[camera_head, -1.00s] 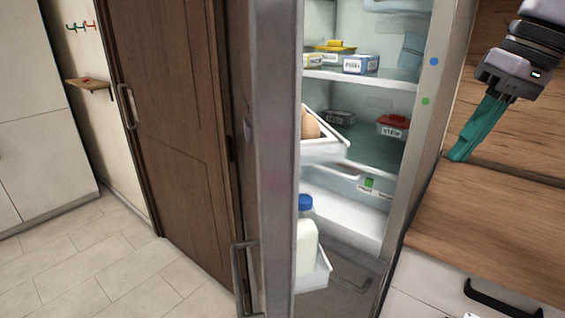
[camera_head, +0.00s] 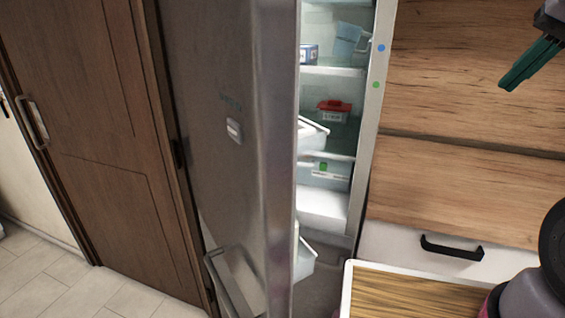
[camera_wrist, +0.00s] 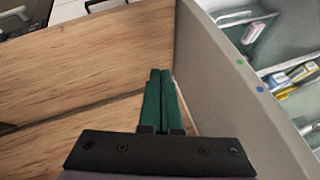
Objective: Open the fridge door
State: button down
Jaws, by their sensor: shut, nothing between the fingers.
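The fridge door (camera_head: 225,110) is a tall dark metal panel standing open on the left of the fridge. Its bar handle (camera_head: 232,284) shows low on its outer face. The lit fridge interior (camera_head: 325,135) is visible between the door and the side wall (camera_head: 372,120), with shelves, a red-lidded box (camera_head: 334,110) and a white door bin (camera_head: 305,262). My gripper (camera_head: 506,86), with green fingers, is shut and empty, to the right of the fridge in front of the wood splashback and apart from the door. In the wrist view its fingers (camera_wrist: 160,80) lie close beside the fridge's side wall (camera_wrist: 235,95).
A wooden counter (camera_head: 465,190) with a black drawer handle (camera_head: 452,247) is right of the fridge. A wood-topped tray-like surface (camera_head: 410,292) is at the bottom. A brown door (camera_head: 90,130) stands left, with tiled floor (camera_head: 50,275) below it.

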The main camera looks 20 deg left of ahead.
jog(key=s+a+f+n+g, duration=0.1)
jog(key=s+a+n+g, duration=0.45)
jog(key=a+n, duration=0.85)
jog(key=s+a+f+n+g, duration=0.1)
jog(key=s+a+n+g, duration=0.4)
jog(key=a+n, duration=0.9)
jog(key=s+a+f+n, duration=0.3)
jog(key=s+f, duration=0.4)
jog(key=f, duration=0.2)
jog(key=shift+a+f+t+y, duration=0.2)
jog(key=shift+t+y, duration=0.1)
jog(key=shift+t, duration=0.15)
jog(key=shift+s, duration=0.1)
